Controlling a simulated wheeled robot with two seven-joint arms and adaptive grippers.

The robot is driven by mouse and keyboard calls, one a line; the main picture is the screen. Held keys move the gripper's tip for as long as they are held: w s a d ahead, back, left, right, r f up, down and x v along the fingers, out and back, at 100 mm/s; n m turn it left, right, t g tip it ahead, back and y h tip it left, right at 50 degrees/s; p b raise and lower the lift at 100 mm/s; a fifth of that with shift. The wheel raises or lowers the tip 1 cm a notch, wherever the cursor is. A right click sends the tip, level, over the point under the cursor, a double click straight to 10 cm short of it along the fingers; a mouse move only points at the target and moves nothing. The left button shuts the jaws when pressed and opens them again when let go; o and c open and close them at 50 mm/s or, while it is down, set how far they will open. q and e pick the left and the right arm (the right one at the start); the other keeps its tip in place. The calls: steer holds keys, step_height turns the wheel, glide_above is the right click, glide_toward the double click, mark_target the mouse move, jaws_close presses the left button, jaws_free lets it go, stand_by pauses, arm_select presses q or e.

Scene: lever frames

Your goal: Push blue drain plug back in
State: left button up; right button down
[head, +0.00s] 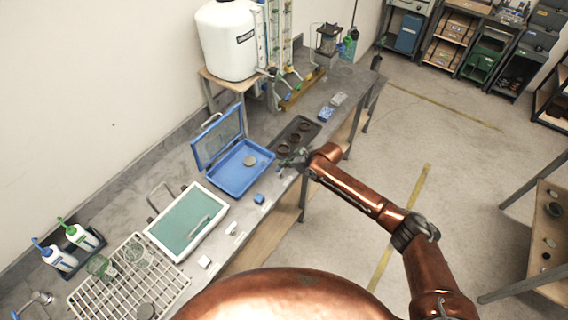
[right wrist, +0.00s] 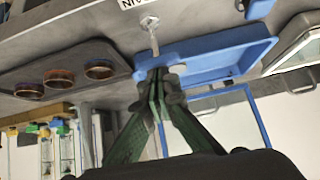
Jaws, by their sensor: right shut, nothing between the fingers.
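My right gripper (head: 289,160) is over the front part of the bench, just right of the blue tray (head: 226,178). In the right wrist view its fingers (right wrist: 158,76) are shut and empty. There a small metal stem with a round head (right wrist: 150,24) stands just beyond the fingertips, beside a partly cut-off white lettered label (right wrist: 138,3). I cannot tell whether the fingertips touch it. A small blue block (head: 259,198) sits near the bench's front edge, apart from the gripper. I cannot tell for sure which piece is the blue drain plug. My left gripper is not in view.
The blue tray has a raised lid (head: 218,138) and a grey disc in it. A dark plate with round cups (head: 296,138) lies behind the gripper. A white-rimmed green tray (head: 188,222) and a wire rack (head: 128,278) are at left. A white tank (head: 227,40) stands at the back.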

steer(key=shift+f, duration=0.15)
step_height(320, 180, down, 3)
steer(key=shift+f+b, duration=0.1)
steer(key=shift+b, duration=0.85)
steer(key=shift+s, duration=0.1)
